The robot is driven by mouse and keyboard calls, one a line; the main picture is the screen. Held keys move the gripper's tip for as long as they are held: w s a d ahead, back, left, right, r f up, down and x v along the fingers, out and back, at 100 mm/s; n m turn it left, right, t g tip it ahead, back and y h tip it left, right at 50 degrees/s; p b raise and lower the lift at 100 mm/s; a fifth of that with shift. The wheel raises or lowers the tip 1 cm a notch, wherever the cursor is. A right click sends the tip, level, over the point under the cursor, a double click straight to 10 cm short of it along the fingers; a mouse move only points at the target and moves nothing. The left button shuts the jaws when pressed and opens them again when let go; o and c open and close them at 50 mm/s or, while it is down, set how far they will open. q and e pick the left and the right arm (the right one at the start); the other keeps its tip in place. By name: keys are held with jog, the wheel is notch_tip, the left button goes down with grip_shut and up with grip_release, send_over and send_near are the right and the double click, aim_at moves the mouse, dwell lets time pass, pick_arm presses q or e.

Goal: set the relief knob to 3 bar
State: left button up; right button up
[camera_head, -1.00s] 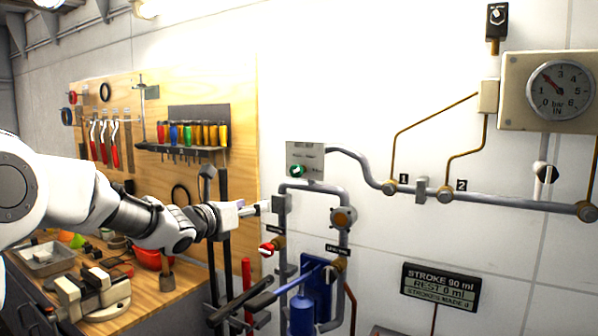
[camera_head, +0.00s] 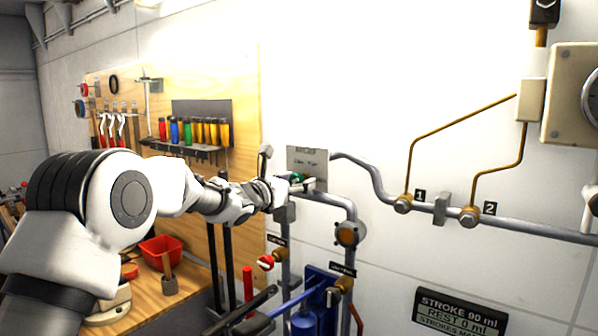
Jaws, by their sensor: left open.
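A green knob (camera_head: 296,177) sits low on a grey plate (camera_head: 308,158) with small dark lettering, too small to read, on the pipework. It may be the relief knob; I cannot tell for sure. My left gripper (camera_head: 284,172) is open, with one finger raised left of the plate and the other close to the green knob, partly covering it. Whether it touches the knob is unclear. The knob's setting cannot be read. The pressure gauge (camera_head: 591,98) is cut off at the right edge. My right gripper is not in view.
A red-and-white knob (camera_head: 265,263) and a round brass-coloured fitting (camera_head: 348,234) sit on the pipes below. A blue pump (camera_head: 318,290) stands under them. A tool board (camera_head: 245,100) with screwdrivers is behind my arm. A display (camera_head: 460,315) reads "STROKE 90 ml, REST 0 ml".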

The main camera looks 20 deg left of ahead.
pick_arm(q)
jog(key=shift+w, duration=0.3)
jog(key=shift+s+r, duration=0.1)
jog(key=shift+s, duration=0.15)
jog(key=c, duration=1.2)
jog(key=shift+o, duration=0.2)
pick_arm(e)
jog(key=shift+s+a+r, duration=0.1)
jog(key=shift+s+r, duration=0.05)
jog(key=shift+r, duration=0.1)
